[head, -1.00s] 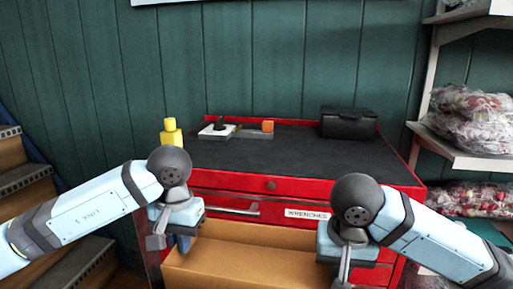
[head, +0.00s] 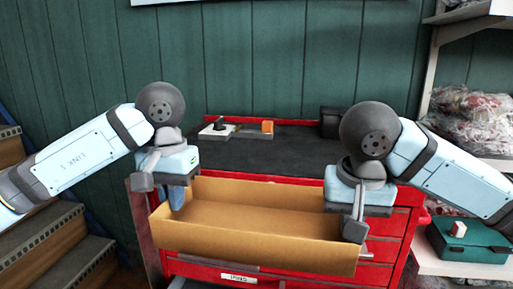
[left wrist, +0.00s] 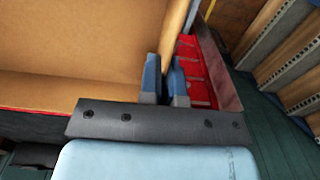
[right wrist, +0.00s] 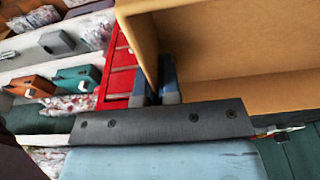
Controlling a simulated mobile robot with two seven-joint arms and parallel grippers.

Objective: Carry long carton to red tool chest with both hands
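The long carton (head: 250,238) is an open-topped brown box, held up level in front of the red tool chest (head: 405,225). My left gripper (head: 176,198) is shut on the carton's left end wall, which shows between the fingers in the left wrist view (left wrist: 165,85). My right gripper (head: 356,222) is at the right end wall, and its fingers close on that wall in the right wrist view (right wrist: 155,85). The carton hides much of the chest's front.
On the chest top stand a white tray with a black item (head: 216,131), an orange block (head: 267,127) and a black case (head: 330,122), partly behind my right arm. Steps (head: 60,245) are at left. Shelves with bagged goods (head: 470,118) and a green case (head: 466,240) are at right.

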